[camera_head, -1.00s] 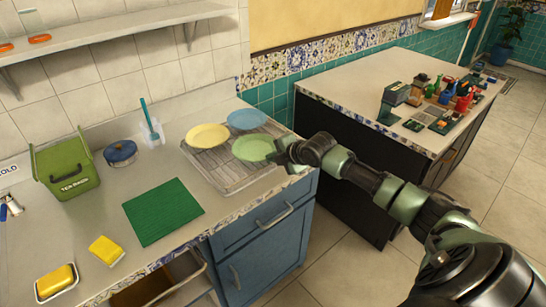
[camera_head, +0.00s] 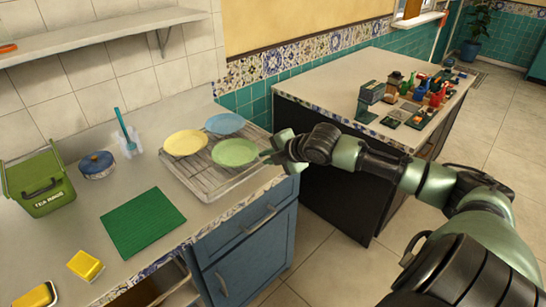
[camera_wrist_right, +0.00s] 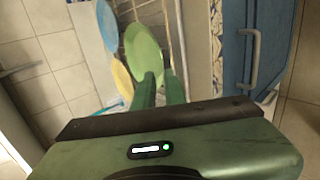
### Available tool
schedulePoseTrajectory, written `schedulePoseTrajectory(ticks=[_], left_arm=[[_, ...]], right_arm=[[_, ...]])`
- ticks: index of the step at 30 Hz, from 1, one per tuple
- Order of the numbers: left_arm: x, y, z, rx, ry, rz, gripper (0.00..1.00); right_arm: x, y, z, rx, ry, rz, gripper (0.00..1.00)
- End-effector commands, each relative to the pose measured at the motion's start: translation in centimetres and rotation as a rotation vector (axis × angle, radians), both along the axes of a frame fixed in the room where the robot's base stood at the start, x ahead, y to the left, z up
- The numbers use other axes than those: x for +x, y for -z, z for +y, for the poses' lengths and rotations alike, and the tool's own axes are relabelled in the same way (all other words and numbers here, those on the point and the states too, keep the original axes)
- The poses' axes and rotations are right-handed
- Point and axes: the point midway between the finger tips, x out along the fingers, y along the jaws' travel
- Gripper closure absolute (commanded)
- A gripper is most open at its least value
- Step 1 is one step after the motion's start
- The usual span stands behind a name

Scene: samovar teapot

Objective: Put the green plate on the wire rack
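The green plate (camera_head: 235,152) lies on the right part of the wire rack (camera_head: 205,185), at its edge nearest my right arm. My right gripper (camera_head: 266,157) is just right of the plate, at its rim. In the right wrist view the green plate (camera_wrist_right: 143,45) is beyond the fingertips, and the two green fingers of the right gripper (camera_wrist_right: 160,78) stand apart with a gap between them. The fingers partly hide the plate's near rim, but no grip on it shows. My left gripper is not in view.
A yellow plate (camera_head: 185,142) and a blue plate (camera_head: 225,123) are beside the green one at the rack. A green mat (camera_head: 143,222), a blue pot (camera_head: 97,165) and a green tea box (camera_head: 38,182) are on the counter. An island (camera_head: 340,85) stands to the right.

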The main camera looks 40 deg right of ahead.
Motion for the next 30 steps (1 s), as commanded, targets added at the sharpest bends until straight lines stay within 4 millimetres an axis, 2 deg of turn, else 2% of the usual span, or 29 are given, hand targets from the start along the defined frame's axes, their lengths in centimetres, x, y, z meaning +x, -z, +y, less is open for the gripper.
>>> schedulePoseTrajectory(ticks=[3, 7, 17, 20, 23, 25, 26, 28, 29, 30], left_arm=[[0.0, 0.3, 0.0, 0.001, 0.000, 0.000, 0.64], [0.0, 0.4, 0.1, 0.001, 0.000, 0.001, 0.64], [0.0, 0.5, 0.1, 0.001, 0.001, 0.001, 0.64], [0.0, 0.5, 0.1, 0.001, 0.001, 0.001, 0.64], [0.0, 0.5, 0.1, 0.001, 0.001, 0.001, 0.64], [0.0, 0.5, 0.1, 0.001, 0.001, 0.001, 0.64], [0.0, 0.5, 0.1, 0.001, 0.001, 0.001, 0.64], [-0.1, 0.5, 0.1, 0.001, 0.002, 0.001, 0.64], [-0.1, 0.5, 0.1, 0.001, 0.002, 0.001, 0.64], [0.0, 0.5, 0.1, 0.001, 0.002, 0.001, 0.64]], right_arm=[[-1.4, -0.7, -0.4, -0.004, 0.003, 0.004, 0.89], [-2.1, -1.4, -0.3, -0.001, 0.003, 0.003, 0.89], [-2.5, -2.0, -0.1, 0.003, 0.000, 0.000, 0.89], [-2.4, -1.3, -0.5, 0.019, 0.020, 0.002, 0.89], [-2.3, 2.0, -2.7, 0.087, 0.118, 0.008, 0.89], [-2.7, 6.5, -5.1, 0.170, 0.241, 0.021, 0.89], [-3.1, 9.0, -6.2, 0.208, 0.302, 0.030, 0.89], [-5.0, 15.6, -8.1, 0.293, 0.447, 0.062, 0.89], [-6.1, 18.4, -8.6, 0.326, 0.507, 0.076, 0.89], [-7.8, 22.1, -9.0, 0.365, 0.581, 0.099, 0.89]])
